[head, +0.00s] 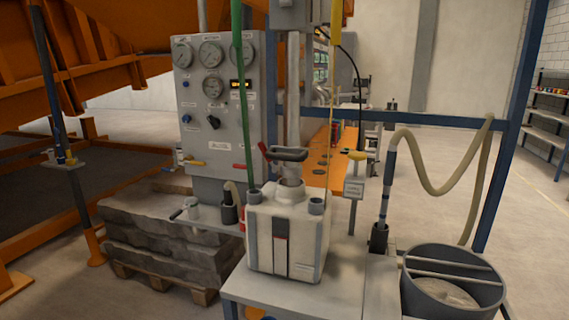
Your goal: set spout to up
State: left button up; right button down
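No part in the head view is clearly recognisable as the spout, so I cannot tell which way it points. A white, box-like unit (258,240) stands on the grey table in the middle. It has a round neck (290,190) and a dark handle (282,154) on top. To its right, a tan hose (425,180) runs from a dark upright nozzle-like tube (387,190), loops down and rises to the blue frame. Neither of my grippers is in view.
A grey gauge panel (215,110) with small coloured levers stands behind left. Stacked grey blocks (150,240) lie on a pallet below it. A grey bucket (490,290) stands at the lower right. Blue posts (515,110) frame the right side. Open floor lies beyond.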

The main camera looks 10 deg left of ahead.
aim_at(290, 170)
jog(key=z, duration=0.55)
jog(key=i, duration=1.15)
jog(key=u, duration=0.5)
